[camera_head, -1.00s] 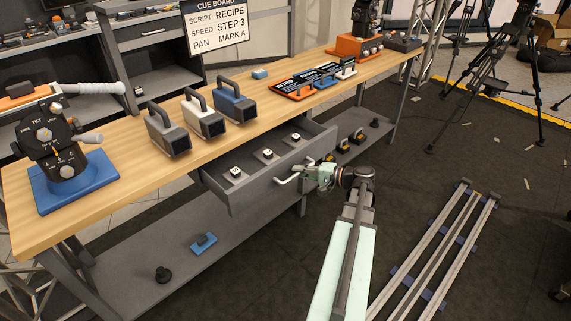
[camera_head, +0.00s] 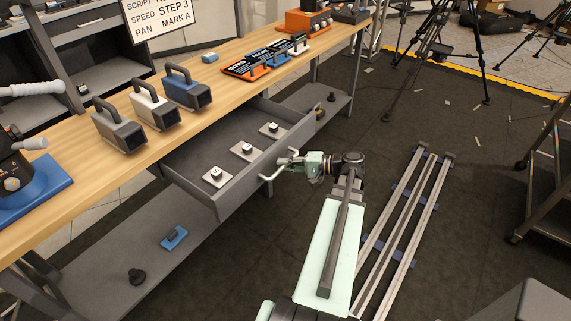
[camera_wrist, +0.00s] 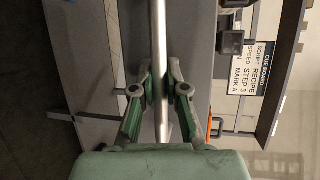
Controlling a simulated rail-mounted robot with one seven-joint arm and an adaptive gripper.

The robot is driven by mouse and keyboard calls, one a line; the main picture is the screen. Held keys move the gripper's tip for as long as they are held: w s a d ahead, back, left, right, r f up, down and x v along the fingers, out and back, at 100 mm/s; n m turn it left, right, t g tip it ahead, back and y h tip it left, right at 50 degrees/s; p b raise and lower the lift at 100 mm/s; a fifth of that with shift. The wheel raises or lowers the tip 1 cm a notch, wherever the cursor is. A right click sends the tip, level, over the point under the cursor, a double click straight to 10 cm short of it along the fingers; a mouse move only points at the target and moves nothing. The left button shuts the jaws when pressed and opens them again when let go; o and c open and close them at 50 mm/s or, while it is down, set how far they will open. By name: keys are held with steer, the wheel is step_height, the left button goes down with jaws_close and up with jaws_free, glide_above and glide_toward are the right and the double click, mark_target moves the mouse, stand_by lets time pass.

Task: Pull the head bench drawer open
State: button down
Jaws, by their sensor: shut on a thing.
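The grey bench drawer (camera_head: 228,188) stands well out from under the wooden bench top (camera_head: 100,172). Several small white pieces with dark knobs sit in it in a row. Its pale bar handle (camera_head: 270,176) is on the front face. My gripper (camera_head: 296,163) is at the handle from the right, at the drawer's front. In the wrist view the handle bar (camera_wrist: 160,65) runs upright between the two green fingers, and my gripper (camera_wrist: 160,88) is closed around it. The far inner end of the drawer is hidden under the bench top.
Three boxy handled units, including a blue one (camera_head: 186,91), stand on the bench top. A lower shelf (camera_head: 140,245) holds a blue block (camera_head: 173,237) and a black knob. Metal rails (camera_head: 395,225) lie on the floor right of my arm. Dark floor (camera_head: 470,180) is open beyond them.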

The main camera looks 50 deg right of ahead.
steer(key=c, duration=1.2)
jaws_free()
steer(key=v, duration=1.2)
steer(key=shift+d, duration=0.1)
